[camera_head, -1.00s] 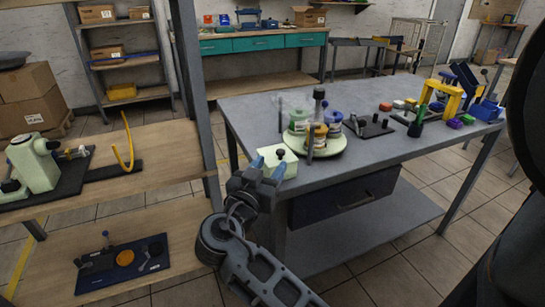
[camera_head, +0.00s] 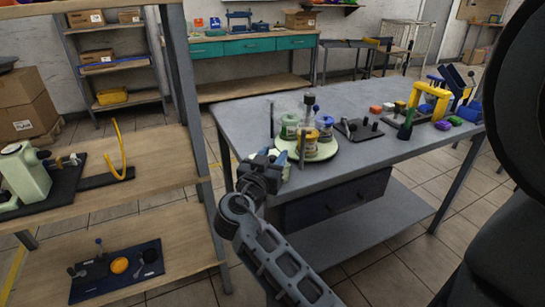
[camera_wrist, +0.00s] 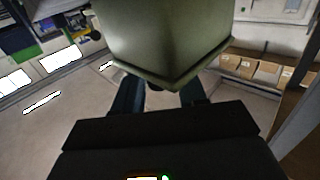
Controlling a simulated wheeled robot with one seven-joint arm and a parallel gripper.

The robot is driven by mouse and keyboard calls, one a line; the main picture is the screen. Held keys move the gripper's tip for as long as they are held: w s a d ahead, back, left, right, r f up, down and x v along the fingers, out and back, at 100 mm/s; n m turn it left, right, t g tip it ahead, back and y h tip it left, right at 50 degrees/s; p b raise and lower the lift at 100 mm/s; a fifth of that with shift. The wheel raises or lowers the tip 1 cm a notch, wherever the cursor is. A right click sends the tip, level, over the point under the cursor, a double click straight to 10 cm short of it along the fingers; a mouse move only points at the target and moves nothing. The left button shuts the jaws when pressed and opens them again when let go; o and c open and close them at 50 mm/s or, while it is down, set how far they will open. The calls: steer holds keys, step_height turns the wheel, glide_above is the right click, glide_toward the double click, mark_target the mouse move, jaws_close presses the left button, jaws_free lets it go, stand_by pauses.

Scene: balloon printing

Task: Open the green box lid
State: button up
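The green box (camera_head: 286,171) is pale green and stands at the table's near left corner, mostly hidden behind my gripper in the head view. In the wrist view the box (camera_wrist: 160,35) fills the top middle, very close, with its lid edge towards my gripper. A small dark part, likely the lid's knob (camera_wrist: 155,87), shows just past that edge, between my fingers. My gripper (camera_head: 274,158) is at the box. In the wrist view its blue fingers (camera_wrist: 160,95) stand apart with a gap around the knob; their tips are partly hidden by the lid.
A round pale green tray (camera_head: 317,150) with several jars stands just behind the box. A black stand (camera_head: 360,130) and a yellow frame (camera_head: 430,100) are further right on the grey table (camera_head: 375,153). A wooden shelf (camera_head: 150,170) is close on the left.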

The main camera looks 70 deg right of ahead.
jaws_close()
steer(key=shift+r, duration=0.2)
stand_by(0.3)
